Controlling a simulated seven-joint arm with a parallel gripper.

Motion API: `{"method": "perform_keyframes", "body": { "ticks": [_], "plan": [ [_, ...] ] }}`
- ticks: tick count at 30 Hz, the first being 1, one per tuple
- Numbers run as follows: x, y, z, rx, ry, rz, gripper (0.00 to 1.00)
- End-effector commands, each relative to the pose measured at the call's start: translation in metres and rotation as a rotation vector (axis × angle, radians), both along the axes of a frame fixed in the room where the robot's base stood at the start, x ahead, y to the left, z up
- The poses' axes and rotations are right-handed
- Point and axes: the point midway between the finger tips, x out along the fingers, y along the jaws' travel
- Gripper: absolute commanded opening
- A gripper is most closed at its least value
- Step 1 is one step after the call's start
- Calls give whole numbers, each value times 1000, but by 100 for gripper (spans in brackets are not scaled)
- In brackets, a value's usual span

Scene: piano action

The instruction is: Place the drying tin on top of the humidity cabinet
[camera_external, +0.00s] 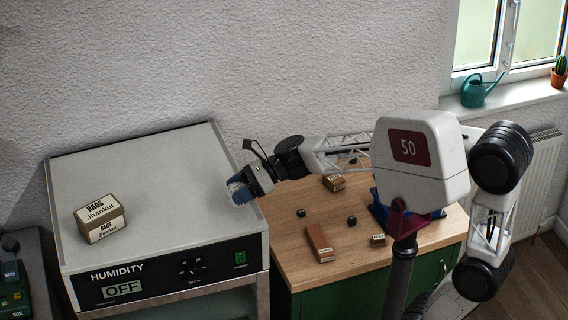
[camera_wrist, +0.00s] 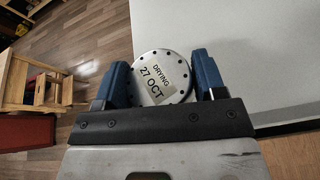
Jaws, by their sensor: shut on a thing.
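The drying tin (camera_wrist: 160,77) is a round silver tin with dark holes around its lid and a label reading "DRYING 27 OCT". My gripper (camera_wrist: 163,83) is shut on it, with one blue finger on each side. In the external view my gripper (camera_external: 240,188) is at the right edge of the humidity cabinet (camera_external: 160,165), and the tin is mostly hidden there. The cabinet has a flat pale top, and its front panel reads "HUMIDITY" and "OFF". The cabinet's pale top (camera_wrist: 260,60) fills the right of the wrist view, beside the tin.
A box of rags (camera_external: 100,218) stands on the front left of the cabinet top; the rest of the top is clear. A wooden bench (camera_external: 350,265) at right holds a brown block (camera_external: 320,243) and several small items. A wooden stool (camera_wrist: 45,90) stands on the floor.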

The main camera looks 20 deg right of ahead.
Motion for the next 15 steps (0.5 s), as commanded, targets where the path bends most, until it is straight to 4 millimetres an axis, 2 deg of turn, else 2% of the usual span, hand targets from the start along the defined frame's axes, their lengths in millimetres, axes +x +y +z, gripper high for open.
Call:
{"method": "perform_keyframes", "body": {
  "ticks": [15],
  "plan": [
    [49,49,-7,0,0,0,38]
  ]
}}
